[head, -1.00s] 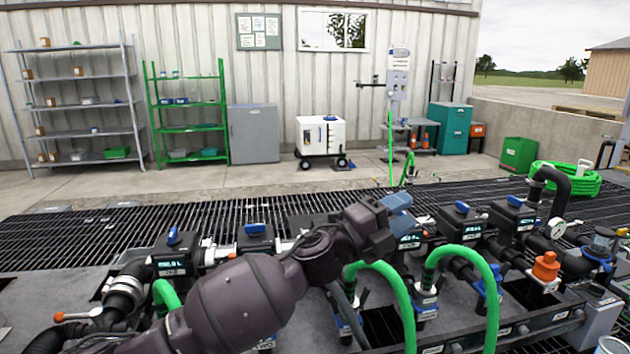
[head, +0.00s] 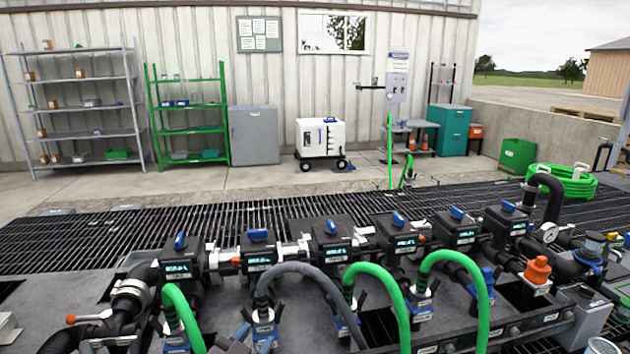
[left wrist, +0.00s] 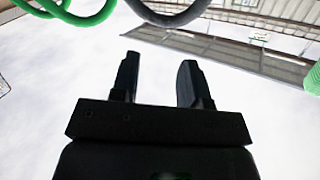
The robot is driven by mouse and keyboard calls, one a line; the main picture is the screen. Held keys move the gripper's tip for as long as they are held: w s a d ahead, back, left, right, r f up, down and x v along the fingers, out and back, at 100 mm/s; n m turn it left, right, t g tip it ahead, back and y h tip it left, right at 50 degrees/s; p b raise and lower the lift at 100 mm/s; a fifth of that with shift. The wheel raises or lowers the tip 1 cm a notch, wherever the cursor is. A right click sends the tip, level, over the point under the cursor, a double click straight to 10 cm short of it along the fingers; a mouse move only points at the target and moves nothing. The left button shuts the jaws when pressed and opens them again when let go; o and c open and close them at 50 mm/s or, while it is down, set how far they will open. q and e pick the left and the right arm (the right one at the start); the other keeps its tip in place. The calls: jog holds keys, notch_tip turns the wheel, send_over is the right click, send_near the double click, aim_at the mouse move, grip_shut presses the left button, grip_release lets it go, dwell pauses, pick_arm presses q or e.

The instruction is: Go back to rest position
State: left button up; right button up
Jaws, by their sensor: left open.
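My left gripper (head: 232,341) shows only in part at the bottom edge of the head view, low in front of the manifold. In the left wrist view its two dark fingers (left wrist: 160,82) stand apart with nothing between them. They point toward a bright, pale background. The manifold (head: 330,245) runs across the head view with several black valve units with blue handles. Green hoses (head: 378,280) and one grey hose (head: 305,272) curve up from its front. My right gripper is in neither view.
Green hose loops (left wrist: 75,12) and a dark hose (left wrist: 175,15) show at the top of the left wrist view. An orange-handled valve (head: 90,317) is at the lower left and an orange cap (head: 537,269) at the right. Shelves (head: 80,105) and a white cart (head: 320,138) stand far back.

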pick_arm(q)
jog(key=s+a+f+n+g+y, duration=0.1)
jog(key=s+a+f+n+y, duration=0.1)
jog(key=s+a+f, duration=0.3)
jog(key=s+a+f+n+g+y+p, duration=0.1)
jog(key=s+a+f, duration=0.4)
jog(key=s, duration=0.8)
jog(key=s+a+f+n+g+y+p, duration=0.1)
jog(key=s+a+f+n+g+y, duration=0.2)
jog(key=s+a+f, duration=0.3)
jog(key=s+f, duration=0.1)
jog(key=s, duration=0.3)
jog(key=shift+f, duration=0.35)
